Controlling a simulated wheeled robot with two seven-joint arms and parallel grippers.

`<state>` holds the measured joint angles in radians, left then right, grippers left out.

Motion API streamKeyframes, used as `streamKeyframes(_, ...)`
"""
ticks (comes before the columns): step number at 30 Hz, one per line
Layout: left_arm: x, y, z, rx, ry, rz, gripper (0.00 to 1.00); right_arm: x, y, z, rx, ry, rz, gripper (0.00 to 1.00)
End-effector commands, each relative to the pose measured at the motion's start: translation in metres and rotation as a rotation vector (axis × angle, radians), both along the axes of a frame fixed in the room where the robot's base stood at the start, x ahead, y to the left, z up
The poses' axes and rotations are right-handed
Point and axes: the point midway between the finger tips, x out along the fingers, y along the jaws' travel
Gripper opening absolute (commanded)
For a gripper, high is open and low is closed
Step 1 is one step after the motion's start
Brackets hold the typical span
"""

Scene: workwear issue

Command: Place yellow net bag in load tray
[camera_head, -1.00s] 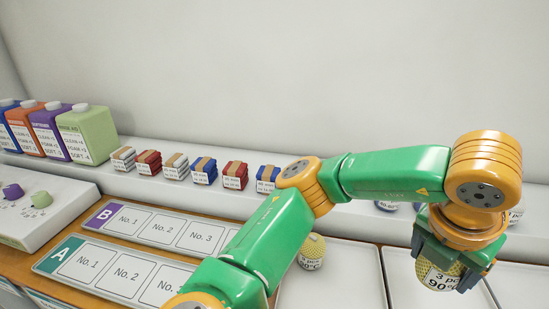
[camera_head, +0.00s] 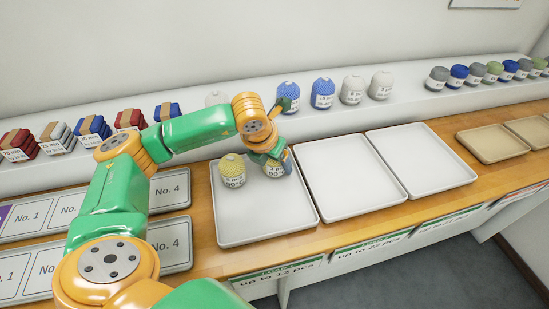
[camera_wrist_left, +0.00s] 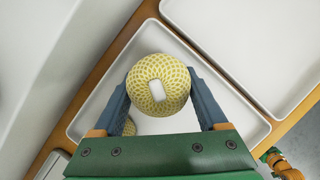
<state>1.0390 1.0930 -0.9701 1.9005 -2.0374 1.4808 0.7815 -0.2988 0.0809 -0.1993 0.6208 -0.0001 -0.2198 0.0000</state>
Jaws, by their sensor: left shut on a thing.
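My left gripper (camera_head: 272,160) is shut on a yellow net bag (camera_head: 276,169) with a white label. It holds the bag upright at the back of the leftmost white load tray (camera_head: 265,215); I cannot tell whether the bag touches the tray floor. A second yellow net bag (camera_head: 232,168) stands in the same tray just left of the held one. In the left wrist view the held bag (camera_wrist_left: 160,72) sits between the two blue-grey fingers of the gripper (camera_wrist_left: 160,98), and the second bag is mostly hidden behind the left finger.
Two empty white trays (camera_head: 350,190) (camera_head: 420,165) stand to the right, with tan trays (camera_head: 490,148) beyond. Blue, grey and other bags (camera_head: 322,93) line the shelf behind. Numbered boards (camera_head: 172,198) lie left. The tray's front half is clear.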

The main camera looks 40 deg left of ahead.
Motion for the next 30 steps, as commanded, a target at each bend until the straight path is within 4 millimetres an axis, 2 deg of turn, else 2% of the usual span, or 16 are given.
streamKeyframes(11, 0.0, -0.001, -0.007, -0.002, -0.002, 0.001, 0.18, -0.001, 0.003, -0.004, 0.006, 0.002, -0.001, 0.5)
streamKeyframes(12, 0.0, -0.001, -0.006, -0.002, -0.001, 0.001, 0.81, -0.001, 0.003, -0.004, 0.005, 0.003, -0.002, 0.5)
streamKeyframes(14, 0.0, -0.001, -0.006, -0.002, -0.001, 0.001, 0.97, -0.001, 0.003, -0.003, 0.005, 0.003, -0.002, 0.5)
streamKeyframes(15, 0.0, -0.001, -0.006, -0.002, -0.001, 0.001, 1.0, -0.001, 0.003, -0.003, 0.005, 0.003, -0.001, 0.5)
streamKeyframes(20, 0.0, -0.001, -0.005, -0.002, -0.001, 0.001, 1.0, -0.002, 0.002, -0.003, 0.002, 0.003, 0.0, 0.5)
streamKeyframes(23, 0.0, -0.001, 0.002, -0.002, -0.002, 0.001, 1.0, -0.002, 0.001, 0.004, 0.001, 0.003, 0.0, 0.5)
streamKeyframes(24, -0.002, -0.001, 0.006, -0.003, -0.005, 0.002, 1.0, -0.002, 0.001, 0.0, 0.001, 0.003, 0.001, 0.5)
streamKeyframes(26, -0.007, -0.001, 0.019, -0.002, -0.007, 0.001, 1.0, -0.002, 0.0, -0.001, 0.0, 0.003, 0.001, 0.5)
streamKeyframes(30, -0.023, -0.003, 0.057, -0.001, -0.009, 0.001, 1.0, -0.002, 0.0, -0.003, 0.0, 0.003, 0.001, 0.5)
